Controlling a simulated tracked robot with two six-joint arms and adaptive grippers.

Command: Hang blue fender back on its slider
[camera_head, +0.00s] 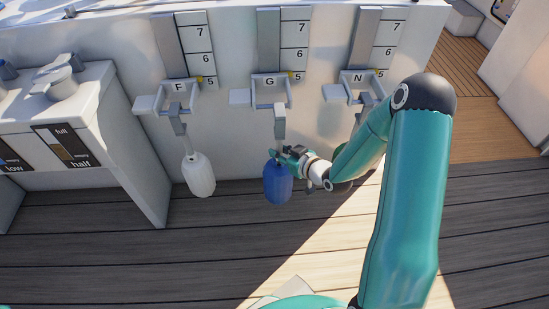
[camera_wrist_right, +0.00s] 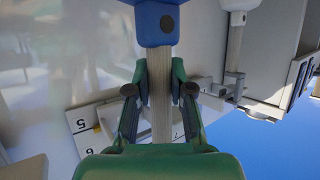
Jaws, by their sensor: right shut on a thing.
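The blue fender (camera_head: 277,185) hangs upright below the middle slider (camera_head: 270,103), marked G, low in front of the white wall. My right gripper (camera_head: 287,154) is at the fender's top end. In the right wrist view, the gripper (camera_wrist_right: 160,92) is shut on the fender's grey strap (camera_wrist_right: 161,118), one finger on each side. The fender's blue end (camera_wrist_right: 158,22) is just beyond the fingertips there. A grey hook piece (camera_head: 280,122) hangs from slider G, just above the gripper. I cannot tell whether the strap is on it. My left gripper is not in view.
A white fender (camera_head: 198,175) hangs from slider F (camera_head: 177,98) to the left. Slider N (camera_head: 358,90) is to the right, partly behind my right arm. A console (camera_head: 85,95) stands at the left. The plank deck (camera_head: 150,265) below is mostly clear.

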